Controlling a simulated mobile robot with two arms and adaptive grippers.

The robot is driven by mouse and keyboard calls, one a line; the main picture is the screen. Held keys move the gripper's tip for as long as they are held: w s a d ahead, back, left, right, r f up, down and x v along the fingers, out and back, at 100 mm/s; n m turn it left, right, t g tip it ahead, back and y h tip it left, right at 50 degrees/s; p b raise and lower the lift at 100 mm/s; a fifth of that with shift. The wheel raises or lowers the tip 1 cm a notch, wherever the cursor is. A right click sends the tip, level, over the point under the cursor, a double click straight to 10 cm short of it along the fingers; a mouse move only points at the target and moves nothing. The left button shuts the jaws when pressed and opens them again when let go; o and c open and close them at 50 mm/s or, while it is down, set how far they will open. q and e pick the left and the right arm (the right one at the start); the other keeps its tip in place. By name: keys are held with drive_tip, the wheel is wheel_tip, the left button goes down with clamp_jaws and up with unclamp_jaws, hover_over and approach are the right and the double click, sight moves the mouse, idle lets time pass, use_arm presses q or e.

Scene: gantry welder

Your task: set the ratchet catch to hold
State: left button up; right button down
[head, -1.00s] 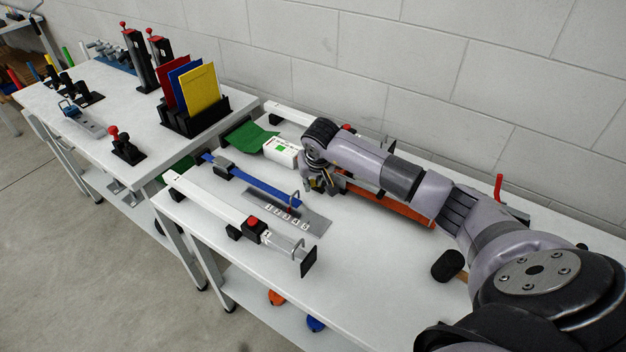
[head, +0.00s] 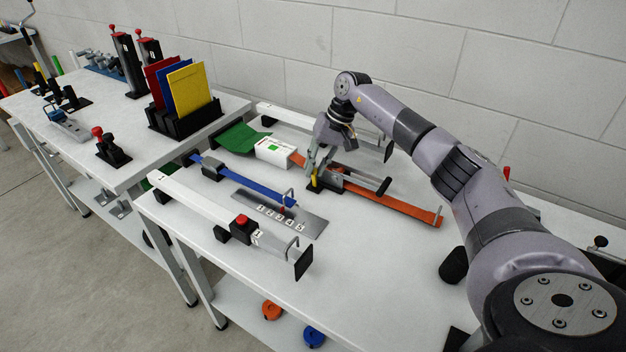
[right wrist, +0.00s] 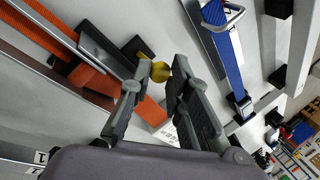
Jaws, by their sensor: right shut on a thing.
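A small yellow catch knob (head: 314,181) sits at the housing's left end. My right gripper (head: 313,172) points down at it. In the right wrist view, the yellow knob (right wrist: 161,72) is between the fingertips of my right gripper (right wrist: 162,70), which is shut on it. My left gripper is not in view.
A white rail with a red button (head: 241,219) runs along the front edge. A white box (head: 274,152) and green cloth (head: 240,137) lie to the left. A black cylinder (head: 453,265) stands right.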

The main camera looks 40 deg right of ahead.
drive_tip(key=shift+w+d+g+y+b, duration=0.3)
drive_tip(key=shift+d+y+b, duration=0.5)
drive_tip(key=shift+b, duration=0.65)
drive_tip(key=shift+a, duration=0.15)
drive_tip(key=c, duration=1.5)
unclamp_jaws()
